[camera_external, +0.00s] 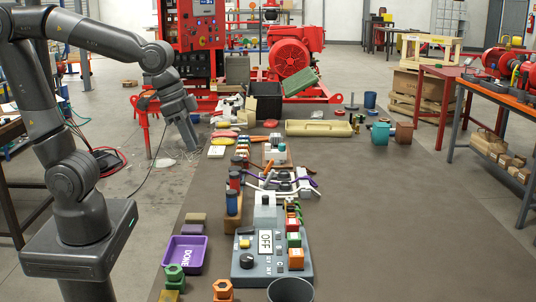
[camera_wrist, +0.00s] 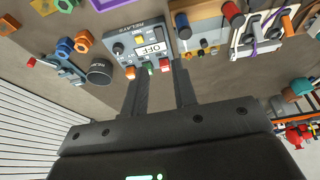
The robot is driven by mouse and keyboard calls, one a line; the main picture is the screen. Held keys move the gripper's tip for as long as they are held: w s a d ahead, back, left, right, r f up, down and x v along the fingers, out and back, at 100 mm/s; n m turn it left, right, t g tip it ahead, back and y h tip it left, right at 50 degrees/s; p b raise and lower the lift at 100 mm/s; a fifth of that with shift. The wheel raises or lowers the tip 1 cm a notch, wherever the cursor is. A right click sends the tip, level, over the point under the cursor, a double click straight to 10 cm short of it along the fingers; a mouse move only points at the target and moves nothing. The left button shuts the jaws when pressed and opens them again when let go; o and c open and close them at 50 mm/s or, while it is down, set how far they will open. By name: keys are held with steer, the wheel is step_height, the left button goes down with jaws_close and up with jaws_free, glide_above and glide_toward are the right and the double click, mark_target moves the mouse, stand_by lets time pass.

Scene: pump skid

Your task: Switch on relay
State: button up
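The grey relay panel (camera_external: 272,266) lies on the dark table, near the front. It has a white display reading OFF (camera_external: 265,242), a black knob (camera_external: 246,261) and a small yellow button (camera_external: 244,243). Orange, green and red blocks or buttons line its right side. In the wrist view the panel (camera_wrist: 126,36) appears upside down, with a RELAY label and the OFF display (camera_wrist: 150,49). My gripper (camera_external: 192,147) is left of the table, well apart from the panel. In the wrist view its two fingers (camera_wrist: 161,72) are spread, with nothing visibly held.
A purple tray marked DONE (camera_external: 184,254) and a dark round cup (camera_external: 290,290) stand near the panel. Blue and red cylinders on a wooden block (camera_external: 233,204), then cables and tools, lie behind it.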

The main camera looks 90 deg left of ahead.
steer(key=w+f, duration=0.2)
steer(key=w, duration=0.2)
steer(key=w+d+f+g, duration=0.1)
steer(key=w+f, duration=0.2)
steer(key=w, duration=0.1)
steer(key=w+f+g, duration=0.1)
steer(key=w+f, duration=0.1)
steer(key=w, duration=0.1)
steer(key=shift+w+d+f, duration=0.35)
steer(key=shift+w+f, duration=0.05)
jaws_close()
